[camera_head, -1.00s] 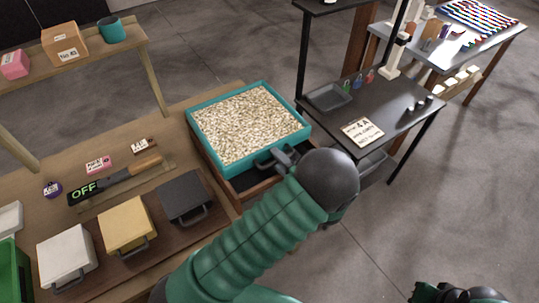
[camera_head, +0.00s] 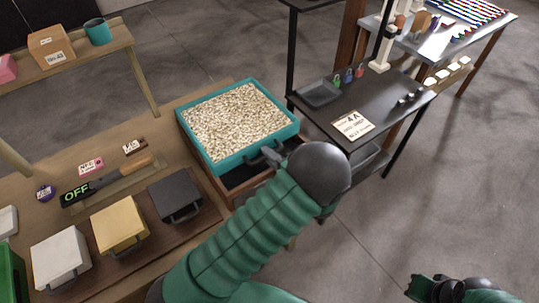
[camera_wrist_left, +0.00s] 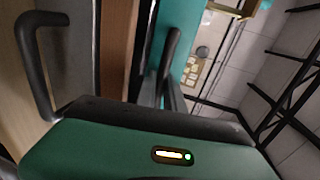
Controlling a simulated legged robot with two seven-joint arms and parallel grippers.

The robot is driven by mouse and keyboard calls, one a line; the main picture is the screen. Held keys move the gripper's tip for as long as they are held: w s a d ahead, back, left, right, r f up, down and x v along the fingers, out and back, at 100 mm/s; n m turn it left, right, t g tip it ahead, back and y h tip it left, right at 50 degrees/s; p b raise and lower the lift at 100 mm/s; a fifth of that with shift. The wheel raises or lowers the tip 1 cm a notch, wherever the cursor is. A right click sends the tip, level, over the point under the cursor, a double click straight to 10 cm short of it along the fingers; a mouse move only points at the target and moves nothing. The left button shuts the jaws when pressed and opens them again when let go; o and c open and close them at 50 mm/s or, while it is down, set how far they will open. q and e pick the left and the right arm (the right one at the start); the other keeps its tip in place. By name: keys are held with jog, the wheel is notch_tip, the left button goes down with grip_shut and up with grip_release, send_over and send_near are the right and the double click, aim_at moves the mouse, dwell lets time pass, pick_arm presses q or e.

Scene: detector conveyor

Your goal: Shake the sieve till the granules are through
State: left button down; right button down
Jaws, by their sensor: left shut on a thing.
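The sieve (camera_head: 212,166) is a teal square frame filled with pale beige granules (camera_head: 237,121). It sits over a brown wooden box (camera_head: 232,196) with a dark inside at the front. My left gripper (camera_head: 270,155) is shut on the sieve's dark front handle. In the left wrist view the handle (camera_wrist_left: 170,55) rises beside the teal sieve wall (camera_wrist_left: 183,32). The fingertips are partly hidden by my own wrist. My right gripper (camera_head: 430,287) is at the lower right edge of the head view, away from the sieve; its jaws are not clear.
Left of the sieve, a detector wand reading OFF (camera_head: 76,194) lies on the wooden bench. White (camera_head: 60,257), yellow (camera_head: 119,224) and dark grey (camera_head: 174,193) lidded boxes stand in front. A black table (camera_head: 400,105) with a tray (camera_head: 319,93) and sign (camera_head: 352,126) stands to the right.

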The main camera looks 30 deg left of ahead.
pick_arm(q)
jog(key=shift+s+a+f, duration=0.1)
jog(key=shift+s+f, duration=0.1)
dwell(0.6)
jog(key=p+v, duration=0.1)
jog(key=v, duration=0.2)
jog(key=f+p+v, duration=0.1)
jog(key=p+v, duration=0.1)
jog(key=shift+s+d+f, duration=0.1)
jog(key=shift+s+d, duration=0.15)
jog(key=shift+d, duration=0.25)
jog(key=c, duration=1.5)
grip_release()
jog(key=shift+a, duration=0.15)
jog(key=shift+o, duration=0.2)
jog(key=shift+w, duration=0.1)
